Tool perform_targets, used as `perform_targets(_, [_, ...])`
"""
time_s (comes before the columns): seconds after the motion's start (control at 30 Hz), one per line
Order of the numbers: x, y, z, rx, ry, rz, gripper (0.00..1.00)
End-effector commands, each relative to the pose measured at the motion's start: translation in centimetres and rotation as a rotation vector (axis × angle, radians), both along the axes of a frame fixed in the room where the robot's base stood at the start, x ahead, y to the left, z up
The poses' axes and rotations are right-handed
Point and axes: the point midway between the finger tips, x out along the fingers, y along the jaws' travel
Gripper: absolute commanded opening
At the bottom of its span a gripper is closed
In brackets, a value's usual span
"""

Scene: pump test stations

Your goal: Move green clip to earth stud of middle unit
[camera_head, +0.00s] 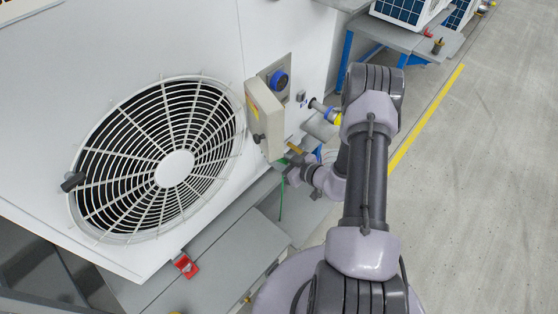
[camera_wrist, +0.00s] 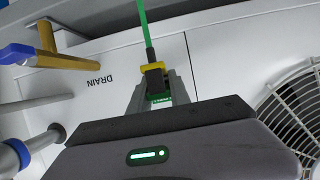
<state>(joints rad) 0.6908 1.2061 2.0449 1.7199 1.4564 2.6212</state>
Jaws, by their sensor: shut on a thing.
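My gripper (camera_wrist: 160,88) is shut on the green clip (camera_wrist: 155,98), seen in the wrist view with dark and yellow parts between the fingers. A green lead (camera_wrist: 144,25) runs from it to the top edge of that view. In the head view, my gripper (camera_head: 290,166) is low beside the right end of the large white unit (camera_head: 130,50), with the green lead (camera_head: 282,200) hanging below. The clip looks apart from the unit's panel. I cannot make out an earth stud, and cannot tell whether this unit is the middle one.
A brass drain valve with a blue handle (camera_wrist: 62,60) sticks out near my gripper. A grey box (camera_head: 264,118) and a blue knob (camera_head: 279,80) are on the unit's side. A red object (camera_head: 186,266) sits on the bench. Open floor (camera_head: 480,200) lies right.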

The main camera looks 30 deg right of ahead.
Motion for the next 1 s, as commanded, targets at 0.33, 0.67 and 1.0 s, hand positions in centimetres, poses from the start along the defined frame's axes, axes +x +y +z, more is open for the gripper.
perform_targets(0.33, [0.1, 0.1, 0.0, 0.0, 0.0, 0.0, 0.49])
perform_targets(0.67, [-2.0, -0.8, 1.2, 0.001, 0.002, -0.004, 0.49])
perform_targets(1.0, [-9.4, -3.5, 4.6, 0.002, 0.001, -0.006, 0.49])
